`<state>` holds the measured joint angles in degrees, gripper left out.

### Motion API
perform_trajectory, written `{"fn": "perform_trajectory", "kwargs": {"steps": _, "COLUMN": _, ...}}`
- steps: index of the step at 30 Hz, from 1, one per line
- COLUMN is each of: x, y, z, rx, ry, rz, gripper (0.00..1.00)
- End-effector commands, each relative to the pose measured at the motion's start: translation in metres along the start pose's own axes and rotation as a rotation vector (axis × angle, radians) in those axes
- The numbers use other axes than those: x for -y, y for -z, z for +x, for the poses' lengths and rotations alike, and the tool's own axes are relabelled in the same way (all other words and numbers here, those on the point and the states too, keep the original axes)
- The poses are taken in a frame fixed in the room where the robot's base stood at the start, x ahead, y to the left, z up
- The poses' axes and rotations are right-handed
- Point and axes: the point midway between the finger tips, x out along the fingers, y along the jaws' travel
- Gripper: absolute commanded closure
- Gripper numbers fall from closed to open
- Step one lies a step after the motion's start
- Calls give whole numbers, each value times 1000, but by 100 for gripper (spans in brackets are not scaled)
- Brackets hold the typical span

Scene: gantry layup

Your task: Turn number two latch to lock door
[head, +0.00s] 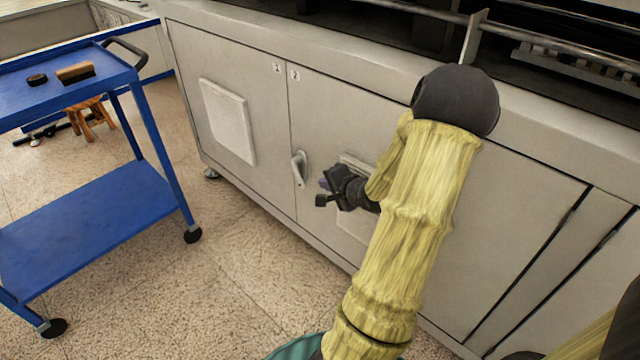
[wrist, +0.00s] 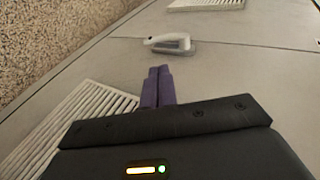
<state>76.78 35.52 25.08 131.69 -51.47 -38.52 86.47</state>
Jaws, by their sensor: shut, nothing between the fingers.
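The cabinet has two doors marked 1 and 2. The number two door (head: 330,125) is to the right of the seam, with a light grey latch handle (head: 299,169) near that seam. In the head view the handle stands close to upright, slightly tilted. In the wrist view the latch (wrist: 167,43) lies across the picture ahead of my fingertips. My gripper (head: 322,192) is in front of door two, right of and a little below the latch, apart from it. Its purple fingers (wrist: 158,85) are together and empty.
A blue cart (head: 95,205) stands at left, with a brush (head: 75,72) and a dark round item (head: 37,80) on top. A wooden stool (head: 92,118) is behind it. Vent grilles are on door one (head: 228,120) and door two (wrist: 75,125). Floor between cart and cabinet is clear.

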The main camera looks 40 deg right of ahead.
Motion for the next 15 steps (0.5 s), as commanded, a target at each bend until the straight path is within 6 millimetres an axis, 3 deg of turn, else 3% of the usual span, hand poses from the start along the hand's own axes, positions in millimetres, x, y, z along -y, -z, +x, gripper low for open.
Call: {"fn": "perform_trajectory", "kwargs": {"steps": 15, "x": -5, "y": -2, "z": 89, "rx": 1, "ry": 1, "rz": -2, "gripper": 100}}
